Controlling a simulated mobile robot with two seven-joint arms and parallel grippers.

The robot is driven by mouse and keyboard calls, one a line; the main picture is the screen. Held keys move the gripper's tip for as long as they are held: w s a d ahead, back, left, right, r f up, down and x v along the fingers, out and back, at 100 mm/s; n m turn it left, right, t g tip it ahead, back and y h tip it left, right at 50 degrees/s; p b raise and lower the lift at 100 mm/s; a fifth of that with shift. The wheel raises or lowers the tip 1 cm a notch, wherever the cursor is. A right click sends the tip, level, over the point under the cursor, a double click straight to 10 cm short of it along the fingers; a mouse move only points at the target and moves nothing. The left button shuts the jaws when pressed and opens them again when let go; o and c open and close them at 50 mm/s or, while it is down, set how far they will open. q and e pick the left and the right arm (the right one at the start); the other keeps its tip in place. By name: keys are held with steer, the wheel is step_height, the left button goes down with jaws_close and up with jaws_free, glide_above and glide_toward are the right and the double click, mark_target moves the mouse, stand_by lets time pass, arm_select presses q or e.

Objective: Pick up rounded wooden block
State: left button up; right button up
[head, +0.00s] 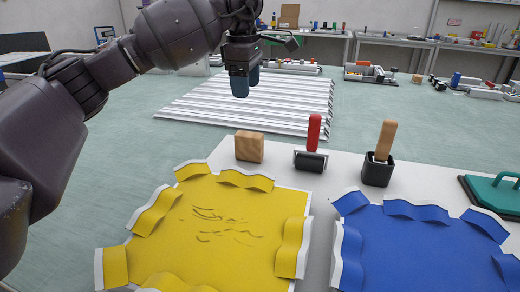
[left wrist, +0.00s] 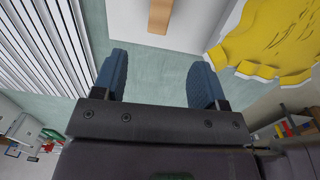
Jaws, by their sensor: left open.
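The wooden block (head: 249,147) stands on the white table by its back left edge, behind the yellow sheet. Its edges look slightly rounded. My left gripper (head: 246,82) hangs above and beyond the block in the head view, clear of it, with its blue fingertips pointing down. In the left wrist view the gripper (left wrist: 159,80) is open, with nothing between its fingers. The block (left wrist: 159,16) shows there at the top edge of the picture, partly cut off, ahead of the gap between the fingers. My right gripper is not in view.
A red-handled roller (head: 313,140) and a wooden-handled tool in a black holder (head: 378,172) stand right of the block. A yellow sheet (head: 235,232) and a blue sheet (head: 420,245) with curled edges lie in front. A green-handled tool (head: 495,190) is at the right.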

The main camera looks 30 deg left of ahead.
arm_select(q)
glide_above(249, 134)
steer(key=shift+g, duration=0.3)
step_height(249, 134, down, 5)
steer(key=shift+w+r+b, duration=0.1)
steer(key=shift+b, duration=0.35)
steer(key=shift+f, duration=0.5)
step_height(249, 134, down, 4)
steer(key=shift+f+b, duration=0.25)
steer(key=shift+b, duration=0.35)
steer(key=shift+f, duration=0.65)
step_height(249, 134, down, 4)
steer(key=shift+f+b, duration=0.25)
steer(key=shift+b, duration=0.65)
steer(key=shift+f, duration=0.1)
steer(key=shift+s+r, duration=0.2)
steer(key=c, duration=0.9)
steer(key=shift+c, duration=0.8)
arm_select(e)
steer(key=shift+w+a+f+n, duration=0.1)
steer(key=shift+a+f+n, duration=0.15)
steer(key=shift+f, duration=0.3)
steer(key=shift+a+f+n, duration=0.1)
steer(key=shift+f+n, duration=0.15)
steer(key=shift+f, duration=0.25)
arm_select(q)
steer(key=shift+r, duration=0.1)
